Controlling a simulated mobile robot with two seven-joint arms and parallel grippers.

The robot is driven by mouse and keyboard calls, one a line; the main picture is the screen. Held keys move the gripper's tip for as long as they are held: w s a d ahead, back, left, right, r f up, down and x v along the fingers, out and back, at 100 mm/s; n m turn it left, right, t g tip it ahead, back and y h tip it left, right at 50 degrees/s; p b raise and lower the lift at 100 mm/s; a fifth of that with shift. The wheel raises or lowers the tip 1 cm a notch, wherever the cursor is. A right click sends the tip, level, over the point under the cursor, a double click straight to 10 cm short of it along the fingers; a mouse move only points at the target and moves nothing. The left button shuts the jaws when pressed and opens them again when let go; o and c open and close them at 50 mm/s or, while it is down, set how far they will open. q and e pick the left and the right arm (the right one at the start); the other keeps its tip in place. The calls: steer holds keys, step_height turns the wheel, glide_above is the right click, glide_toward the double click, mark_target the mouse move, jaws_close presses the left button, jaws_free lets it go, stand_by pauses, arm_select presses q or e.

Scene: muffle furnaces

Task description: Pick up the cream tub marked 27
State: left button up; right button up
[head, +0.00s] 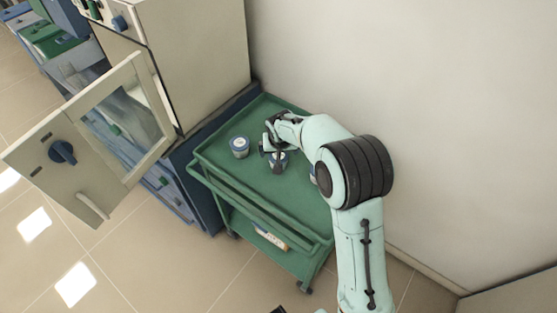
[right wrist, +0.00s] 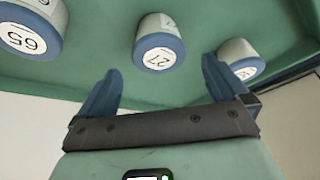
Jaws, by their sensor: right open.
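The tub marked 27 (right wrist: 158,50) has a cream body and a blue end around a white label, which reads upside down in the right wrist view. It is the middle one of three tubs and lies in line with the gap between my right fingers, just beyond the fingertips. In the head view this tub (head: 279,166) stands on the green cart, partly covered by my right gripper (head: 272,151). My right gripper also shows in the right wrist view (right wrist: 162,72), its blue fingers apart with nothing held. My left gripper is not seen.
A tub marked 65 (right wrist: 30,32) and a third tub (right wrist: 240,60) flank it. The green cart (head: 225,172) has a raised rim and stands against the wall. A furnace (head: 205,60) with its door (head: 85,150) open stands to the left.

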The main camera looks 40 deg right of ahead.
mark_target(285, 156)
steer(key=x, duration=0.5)
steer(key=shift+s+a+f, duration=0.1)
steer(key=shift+s+f, duration=0.05)
steer(key=shift+f, duration=0.1)
steer(key=c, duration=1.1)
steer(key=shift+c, duration=0.2)
steer(key=shift+r, duration=0.1)
